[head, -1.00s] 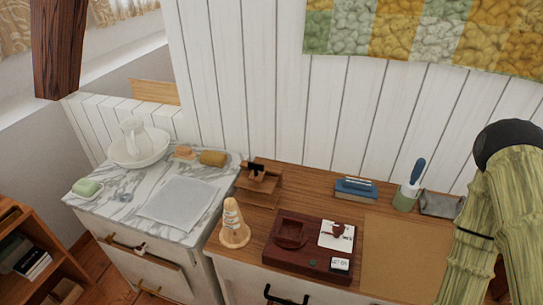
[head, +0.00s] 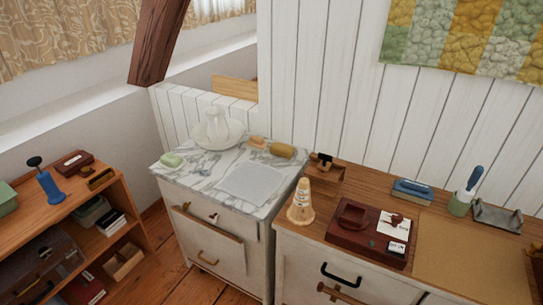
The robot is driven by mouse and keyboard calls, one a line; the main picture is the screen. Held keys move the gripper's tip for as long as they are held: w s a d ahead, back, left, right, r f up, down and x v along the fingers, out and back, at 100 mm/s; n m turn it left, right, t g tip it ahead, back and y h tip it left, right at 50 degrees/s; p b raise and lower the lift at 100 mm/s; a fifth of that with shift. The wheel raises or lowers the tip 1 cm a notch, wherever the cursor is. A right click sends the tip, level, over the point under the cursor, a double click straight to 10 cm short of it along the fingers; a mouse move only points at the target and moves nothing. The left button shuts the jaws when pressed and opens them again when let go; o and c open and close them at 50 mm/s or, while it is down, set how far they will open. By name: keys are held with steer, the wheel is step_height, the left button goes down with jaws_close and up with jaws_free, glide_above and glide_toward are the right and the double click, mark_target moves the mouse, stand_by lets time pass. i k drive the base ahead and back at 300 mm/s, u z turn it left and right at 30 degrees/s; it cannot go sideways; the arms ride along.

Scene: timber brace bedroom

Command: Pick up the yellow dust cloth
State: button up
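No thing in the head view is clearly a yellow dust cloth. A mustard-yellow, roll-shaped thing (head: 282,150) lies at the back right of the marble-topped washstand (head: 212,182). I cannot tell whether it is cloth. A flat pale grey cloth or mat (head: 250,184) lies on the marble in front of it. My gripper is not in view, so its state and hold are hidden.
A white jug (head: 215,125) in a basin and green soap (head: 172,160) share the washstand. A bookcase (head: 128,205) stands left; floor shows between.

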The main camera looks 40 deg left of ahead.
mark_target(277, 148)
steer(key=u, duration=1.3)
